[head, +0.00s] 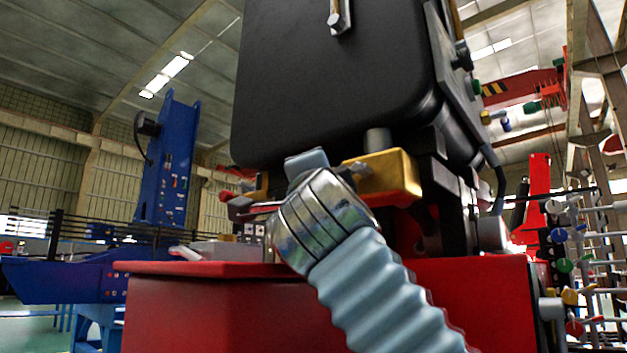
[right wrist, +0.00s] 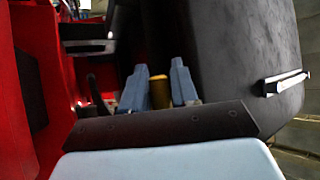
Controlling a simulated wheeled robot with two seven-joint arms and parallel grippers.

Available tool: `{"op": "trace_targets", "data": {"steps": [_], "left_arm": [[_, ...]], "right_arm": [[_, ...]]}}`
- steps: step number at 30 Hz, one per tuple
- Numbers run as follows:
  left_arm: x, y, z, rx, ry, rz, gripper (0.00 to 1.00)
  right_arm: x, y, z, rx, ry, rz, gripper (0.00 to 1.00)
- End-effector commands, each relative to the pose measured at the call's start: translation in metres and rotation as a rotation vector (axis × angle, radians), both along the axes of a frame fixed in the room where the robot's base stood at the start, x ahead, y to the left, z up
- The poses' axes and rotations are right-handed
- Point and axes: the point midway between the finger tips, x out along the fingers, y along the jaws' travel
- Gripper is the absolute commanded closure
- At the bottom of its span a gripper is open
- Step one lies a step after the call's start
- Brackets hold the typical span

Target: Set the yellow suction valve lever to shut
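In the head view my right arm, in a pale ribbed sleeve, rises to a silver wrist ring below a black tank. A little of my right gripper (head: 306,163) shows above the ring; its fingertips are hidden there. In the right wrist view the two blue-grey fingers of the right gripper (right wrist: 160,80) stand apart. A yellow piece (right wrist: 158,93) shows between them; I cannot tell whether they touch it. A yellow-gold block (head: 388,176) sits beside the wrist under the tank; I cannot tell whether it is part of the lever. My left gripper is not in view.
The black tank (head: 335,75) hangs close over the wrist and fills the right side of the wrist view. A red cabinet (head: 215,310) stands below. Valves and pipes (head: 565,265) stand at the right, a blue crane part (head: 168,165) at the left.

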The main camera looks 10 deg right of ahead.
Motion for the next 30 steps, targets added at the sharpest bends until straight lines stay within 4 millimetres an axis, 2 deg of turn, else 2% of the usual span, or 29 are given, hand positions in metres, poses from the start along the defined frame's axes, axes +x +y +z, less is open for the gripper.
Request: {"op": "trace_targets", "data": {"steps": [1,3,11,14,17,24,30], "left_arm": [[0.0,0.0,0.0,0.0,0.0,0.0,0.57],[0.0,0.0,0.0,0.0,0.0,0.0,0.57],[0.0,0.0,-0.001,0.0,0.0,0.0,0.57],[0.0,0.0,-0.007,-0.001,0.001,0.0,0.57],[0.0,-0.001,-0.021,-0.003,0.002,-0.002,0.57],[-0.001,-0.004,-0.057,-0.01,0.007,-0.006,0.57],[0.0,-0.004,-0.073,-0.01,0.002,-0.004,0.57]], "right_arm": [[0.0,0.0,0.001,0.001,-0.001,0.0,0.63],[0.0,0.0,0.0,0.001,0.0,0.0,0.54],[0.0,0.0,-0.001,0.0,0.001,0.001,0.54],[-0.006,0.002,-0.006,0.001,0.0,0.001,0.54],[-0.02,0.004,-0.016,0.001,-0.001,0.005,0.54],[-0.072,0.014,-0.045,0.002,-0.001,0.005,0.54],[-0.106,0.02,-0.059,0.0,0.0,0.004,0.54]]}}
